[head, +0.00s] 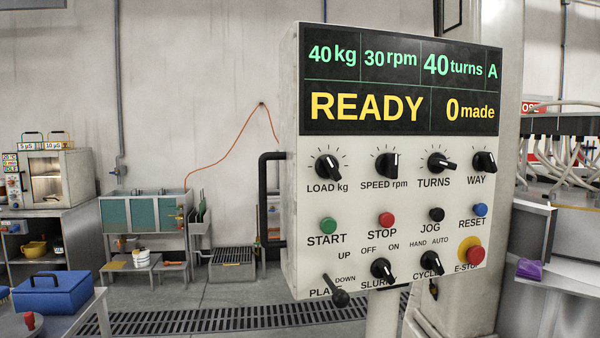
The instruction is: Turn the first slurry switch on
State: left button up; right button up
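The slurry switch (382,270) is a black rotary knob low on the white control panel (290,200), between the plate lever and the cycle knob. OFF and ON are printed above it, OFF to the left and ON to the right. Its label below is partly covered by the knob. I cannot tell surely which position it is set to. Only one slurry switch shows. The panel's display (400,82) reads READY, 40 kg, 30 rpm, 40 turns, A and 0 made. Neither of my grippers is in view.
Beside the slurry switch are the plate lever (340,298), the cycle knob (427,266) and the red E-stop (475,254) on yellow. Start (328,224) and stop (386,219) buttons sit above. A blue box (52,294) lies on a left table. A floor grate runs behind.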

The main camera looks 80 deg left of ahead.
aim_at(381, 268)
jog(key=u, duration=2.5)
